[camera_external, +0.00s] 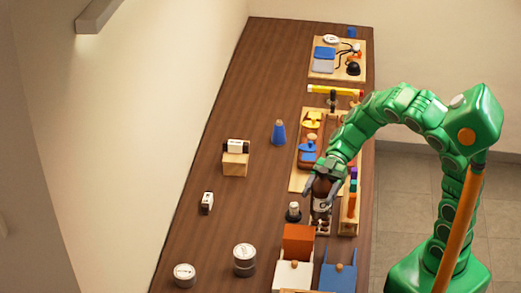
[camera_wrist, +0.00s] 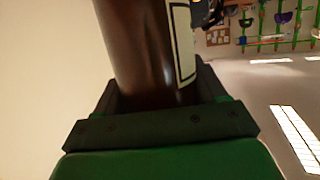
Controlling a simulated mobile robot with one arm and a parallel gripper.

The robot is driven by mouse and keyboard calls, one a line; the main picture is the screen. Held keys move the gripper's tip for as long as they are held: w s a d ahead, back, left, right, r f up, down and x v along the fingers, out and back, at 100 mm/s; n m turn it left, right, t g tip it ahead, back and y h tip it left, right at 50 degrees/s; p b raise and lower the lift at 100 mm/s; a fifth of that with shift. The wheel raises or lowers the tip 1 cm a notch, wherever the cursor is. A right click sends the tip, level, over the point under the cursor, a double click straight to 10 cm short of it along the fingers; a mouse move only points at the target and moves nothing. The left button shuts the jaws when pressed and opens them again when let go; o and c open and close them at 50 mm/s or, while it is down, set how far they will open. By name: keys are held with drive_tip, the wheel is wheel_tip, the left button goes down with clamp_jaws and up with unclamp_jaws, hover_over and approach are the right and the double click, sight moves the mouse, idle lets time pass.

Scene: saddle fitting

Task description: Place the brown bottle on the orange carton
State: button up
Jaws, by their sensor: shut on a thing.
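My gripper (camera_external: 322,187) is shut on the brown bottle (camera_external: 320,202), which has a pale label and stands about upright between the fingers. In the wrist view the dark brown bottle (camera_wrist: 137,45) fills the space between the jaws, and part of its label shows on the right. The orange carton (camera_external: 298,238) is nearer the camera, to the lower left of my gripper, behind a white box. The bottle is apart from the carton. I cannot tell whether the bottle's lower end touches the wooden rack below it.
A blue open box (camera_external: 338,275) and a white box with a knob (camera_external: 292,274) are in front. Round tins (camera_external: 244,258) are to the left. The table's middle left is mostly clear.

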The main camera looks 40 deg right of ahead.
drive_tip(key=w+a+f, duration=0.3)
drive_tip(key=w+f, duration=0.1)
drive_tip(key=f, duration=0.1)
drive_tip(key=shift+a+f, duration=0.4)
drive_tip(key=shift+f, duration=0.1)
drive_tip(key=shift+w+a+f, duration=0.1)
drive_tip(key=shift+f, duration=1.6)
drive_tip(key=shift+f, duration=0.1)
drive_tip(key=o, duration=1.3)
drive_tip(key=shift+w, duration=0.1)
drive_tip(key=shift+v, duration=6)
